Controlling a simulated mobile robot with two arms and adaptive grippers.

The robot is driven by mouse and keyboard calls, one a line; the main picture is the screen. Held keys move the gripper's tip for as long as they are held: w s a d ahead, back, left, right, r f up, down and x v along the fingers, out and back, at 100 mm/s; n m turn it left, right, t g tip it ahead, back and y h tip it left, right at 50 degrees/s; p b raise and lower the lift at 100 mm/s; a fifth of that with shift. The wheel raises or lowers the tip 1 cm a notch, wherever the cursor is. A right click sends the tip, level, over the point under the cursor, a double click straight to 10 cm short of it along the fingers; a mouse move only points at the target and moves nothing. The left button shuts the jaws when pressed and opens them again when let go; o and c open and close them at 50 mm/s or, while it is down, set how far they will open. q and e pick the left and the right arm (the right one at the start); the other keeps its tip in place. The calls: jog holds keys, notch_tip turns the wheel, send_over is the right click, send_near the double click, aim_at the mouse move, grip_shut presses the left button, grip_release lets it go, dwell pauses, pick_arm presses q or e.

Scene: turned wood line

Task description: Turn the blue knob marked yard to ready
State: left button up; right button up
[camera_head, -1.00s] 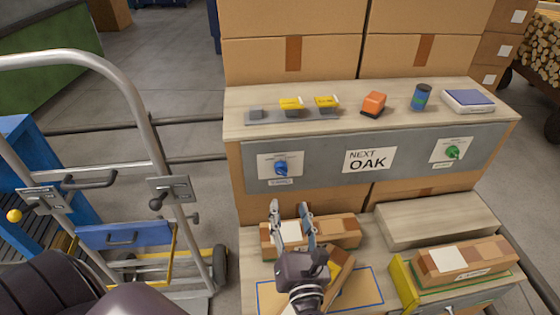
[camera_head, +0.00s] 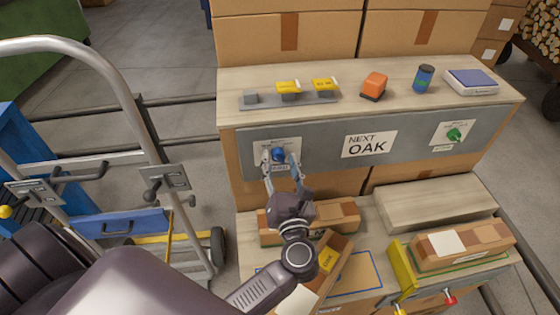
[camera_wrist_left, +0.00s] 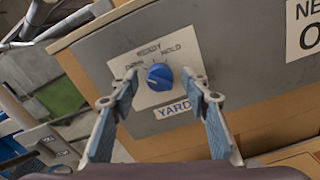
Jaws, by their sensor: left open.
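The blue knob (camera_head: 278,155) sits on a white plate (camera_head: 291,146) on the grey front panel. In the left wrist view the blue knob (camera_wrist_left: 160,77) has the labels READY and HOLD above it, a third label to the left that is hard to read, and YARD below. Its white pointer mark seems to face the left label. My left gripper (camera_head: 281,160) is open, its fingertips on either side of the knob in the head view. In the left wrist view the left gripper (camera_wrist_left: 163,88) shows its fingers apart, with clear space between each finger and the knob. My right gripper is not in view.
A green knob (camera_head: 454,135) is on the panel's right, past the NEXT OAK sign (camera_head: 369,145). Yellow items (camera_head: 288,87), an orange block (camera_head: 374,85) and a blue can (camera_head: 423,78) stand on the shelf above. Cartons (camera_head: 335,216) lie below. A hand truck (camera_head: 130,110) stands left.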

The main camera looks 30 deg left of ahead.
pick_arm(q)
jog(key=c, duration=1.2)
jog(key=shift+o, duration=0.2)
jog(key=m+p, duration=0.4)
jog(key=shift+r+m, duration=0.15)
jog(key=shift+m, duration=0.15)
jog(key=shift+f+m+p, duration=0.2)
jog(key=shift+m+p, duration=1.3)
jog(key=shift+m, duration=0.6)
